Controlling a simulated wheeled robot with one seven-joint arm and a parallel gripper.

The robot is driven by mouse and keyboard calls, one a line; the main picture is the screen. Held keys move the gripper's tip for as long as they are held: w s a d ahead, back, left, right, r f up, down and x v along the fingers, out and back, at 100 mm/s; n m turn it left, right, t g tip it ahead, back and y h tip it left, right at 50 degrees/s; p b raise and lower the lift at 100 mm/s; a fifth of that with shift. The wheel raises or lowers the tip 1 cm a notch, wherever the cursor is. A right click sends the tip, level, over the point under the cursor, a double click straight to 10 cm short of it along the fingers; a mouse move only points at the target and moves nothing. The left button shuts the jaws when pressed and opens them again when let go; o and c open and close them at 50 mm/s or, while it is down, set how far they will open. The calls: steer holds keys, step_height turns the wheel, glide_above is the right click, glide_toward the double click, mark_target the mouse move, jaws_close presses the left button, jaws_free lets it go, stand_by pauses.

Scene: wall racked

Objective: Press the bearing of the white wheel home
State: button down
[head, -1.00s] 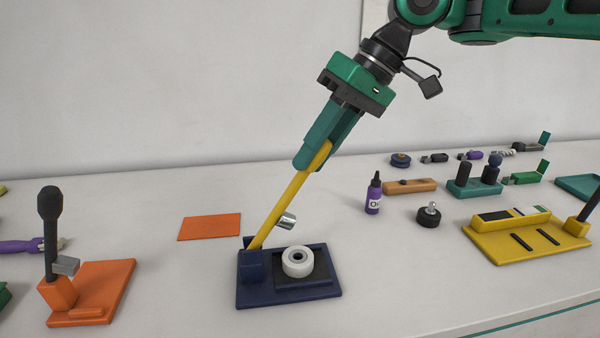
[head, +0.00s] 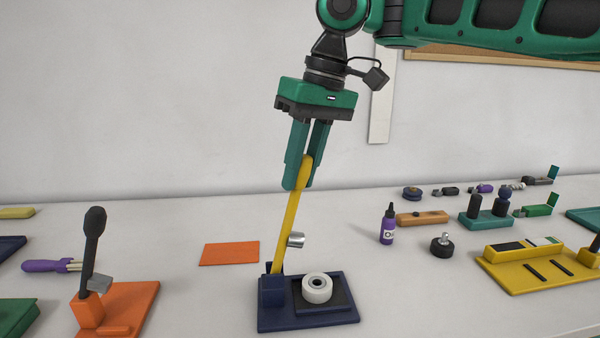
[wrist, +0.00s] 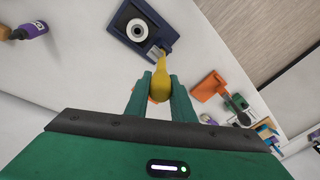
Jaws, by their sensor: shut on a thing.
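The white wheel (head: 317,288) lies flat on the bed of a navy press (head: 345,315), with a dark centre. Whether its bearing sits flush I cannot tell. The press's yellow lever (head: 288,225) rises from a block at the left and leans slightly right. A silver presser (head: 296,240) on the lever hangs above and left of the wheel, apart from it. My gripper (head: 299,185) is shut on the lever's upper end. The wrist view shows the yellow handle (wrist: 159,80) between my fingers (wrist: 160,95) and the wheel (wrist: 136,28) beyond.
An orange press (head: 115,310) with a dark lever stands at the left, and a flat orange plate (head: 229,253) lies behind the navy press. A purple bottle (head: 388,226), a dark caster (head: 442,246) and a yellow press (head: 530,265) are at the right. Bare table surrounds the navy press.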

steer(key=shift+d+f, duration=0.1)
steer(key=shift+f, duration=0.1)
steer(key=c, duration=1.5)
jaws_free()
steer(key=shift+w+f, duration=0.1)
steer(key=shift+w, duration=0.1)
steer(key=shift+s, duration=0.1)
steer(key=shift+r, duration=0.2)
steer(key=shift+r, duration=0.2)
steer(key=shift+v, duration=5)
